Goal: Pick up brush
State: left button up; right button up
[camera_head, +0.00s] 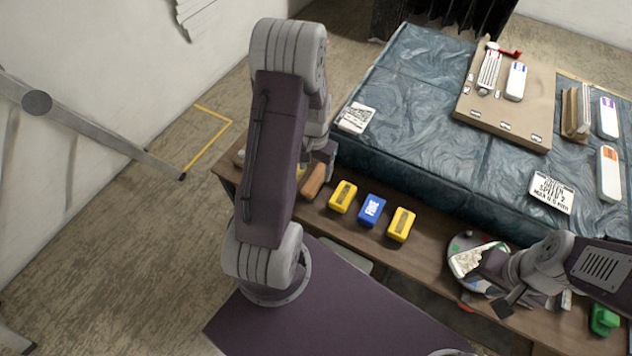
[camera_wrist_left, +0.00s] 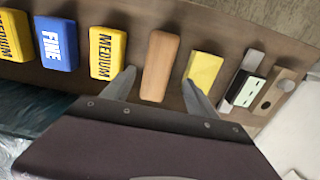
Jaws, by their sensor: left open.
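A long rounded wooden block (camera_wrist_left: 160,66), which looks like the back of a brush, lies on the wooden bench; no bristles show. In the head view it (camera_head: 313,180) is partly hidden behind my left arm. In the left wrist view my left gripper (camera_wrist_left: 158,92) is open, one fingertip on each side of the block's near end, apart from it. I cannot tell its height above the block. My right gripper (camera_head: 500,285) is low over a round tray at the right; its jaws are unclear.
Yellow block (camera_wrist_left: 204,72) and small tools (camera_wrist_left: 246,90) lie right of the wooden block; yellow MEDIUM block (camera_wrist_left: 108,53) and blue FINE block (camera_wrist_left: 56,44) lie left. A blue-covered raised surface (camera_head: 400,130) stands behind. A round tray (camera_head: 462,245) is at the right.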

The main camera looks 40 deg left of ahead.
aim_at(316, 178)
pick_arm(q)
jog(key=shift+d+f, duration=0.1)
jog(key=shift+f, duration=0.05)
jog(key=f, duration=0.2)
jog(key=f+b, duration=0.1)
jog(key=f, duration=0.1)
jog(key=shift+s+d+f, duration=0.1)
jog(key=shift+d, duration=0.1)
jog(key=shift+a+f, duration=0.1)
jog(key=shift+f, duration=0.25)
jog(key=shift+r, duration=0.1)
jog(key=shift+c, duration=1.2)
grip_shut()
jog(key=shift+r+p, duration=0.5)
jog(key=shift+r, duration=1.5)
jog(key=w+d+r+p, duration=0.1)
jog(key=w+d+r, duration=0.4)
jog(key=d, duration=0.5)
notch_tip(316, 178, up, 2)
jog(key=shift+w+d, duration=0.2)
jog(key=shift+w, duration=0.1)
